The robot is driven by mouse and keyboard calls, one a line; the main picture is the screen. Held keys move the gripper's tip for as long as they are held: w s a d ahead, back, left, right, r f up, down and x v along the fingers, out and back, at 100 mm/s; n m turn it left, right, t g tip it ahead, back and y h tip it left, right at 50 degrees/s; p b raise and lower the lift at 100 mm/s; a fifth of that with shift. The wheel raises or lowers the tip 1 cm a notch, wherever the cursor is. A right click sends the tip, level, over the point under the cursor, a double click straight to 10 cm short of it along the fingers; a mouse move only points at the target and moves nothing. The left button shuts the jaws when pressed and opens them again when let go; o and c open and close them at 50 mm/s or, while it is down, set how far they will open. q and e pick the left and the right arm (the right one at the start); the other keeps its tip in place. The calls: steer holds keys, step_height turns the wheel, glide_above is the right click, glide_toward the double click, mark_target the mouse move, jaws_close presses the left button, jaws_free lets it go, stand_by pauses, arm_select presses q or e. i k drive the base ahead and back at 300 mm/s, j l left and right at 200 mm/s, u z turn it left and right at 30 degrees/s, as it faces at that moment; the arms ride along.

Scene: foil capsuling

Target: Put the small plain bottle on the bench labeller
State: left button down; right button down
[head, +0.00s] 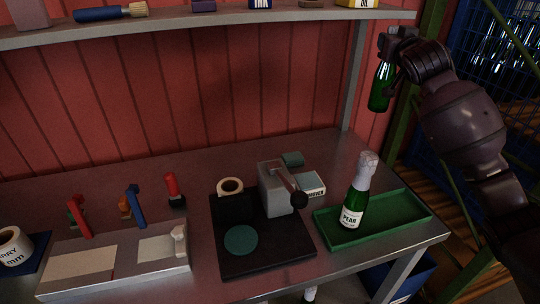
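My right gripper (388,52) is raised at the upper right, shut around the upper part of a small green bottle (380,92). The bottle hangs roughly upright, well above the bench; I see no label or foil on its visible side, and the gripper hides its neck. In the middle of the bench is a machine that looks like the bench labeller (262,258): a black base with a round green pad (241,240), a pale roll (230,187) and a grey block with a dark-knobbed lever (298,197). The pad is empty. My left gripper is not in view.
A foiled, labelled bottle (355,200) stands in a green tray (400,214) right of the machine. Left are a grey board (115,283), red and blue tools (136,208) and a label roll (14,247). A shelf (200,29) spans above, with a post (355,80) near the held bottle.

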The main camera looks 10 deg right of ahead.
mark_target(241, 238)
steer(key=k+j+u, duration=0.3)
steer(key=k+j, duration=0.15)
steer(key=k+j+u, duration=0.3)
steer(key=k+j, duration=0.15)
steer(key=j, duration=0.25)
